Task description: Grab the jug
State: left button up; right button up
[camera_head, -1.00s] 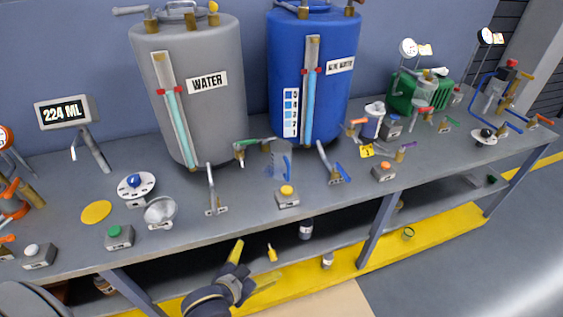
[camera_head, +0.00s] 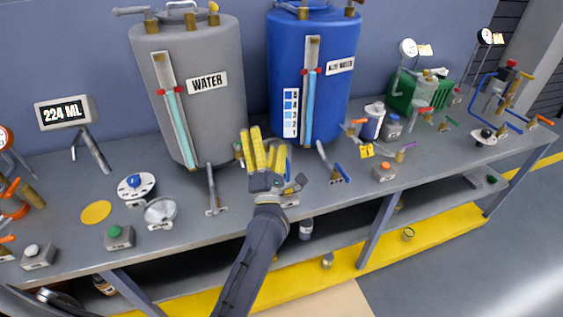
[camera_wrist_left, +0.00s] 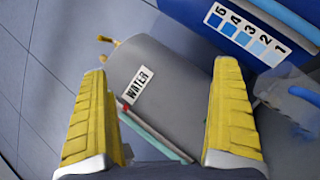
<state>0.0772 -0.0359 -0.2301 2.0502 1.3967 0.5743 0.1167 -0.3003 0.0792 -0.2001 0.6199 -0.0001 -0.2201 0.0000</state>
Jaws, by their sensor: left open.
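The jug is a clear container with a blue handle. In the head view it stands on the bench below the blue tank, mostly hidden behind my left gripper, with a bit of its blue handle (camera_head: 289,163) showing. In the left wrist view the jug (camera_wrist_left: 292,103) is at the right edge, outside the fingers. My left gripper (camera_head: 264,140) has yellow fingers spread open and empty, in front of the jug and pointing towards the tanks. In the left wrist view the open gripper (camera_wrist_left: 163,70) has the grey tank between and beyond its fingers. My right gripper is not in view.
The grey WATER tank (camera_head: 196,110) and the blue tank (camera_head: 335,105) stand behind. A tap lever (camera_head: 211,190) stands left of the gripper, another lever (camera_head: 325,160) right. A metal funnel (camera_head: 160,212) and a green button box (camera_head: 118,237) are at left.

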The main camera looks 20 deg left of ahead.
pick_arm(q)
jog(key=w+f+n+g+h, duration=0.2)
jog(key=w+f+n+g, duration=0.8)
jog(key=w+f+n, duration=0.3)
notch_tip(320, 180, down, 2)
jog(key=w, duration=0.3)
jog(key=shift+a+f, duration=0.15)
jog(key=shift+f, duration=0.1)
jog(key=shift+s, duration=0.1)
jog(key=c, duration=1.7)
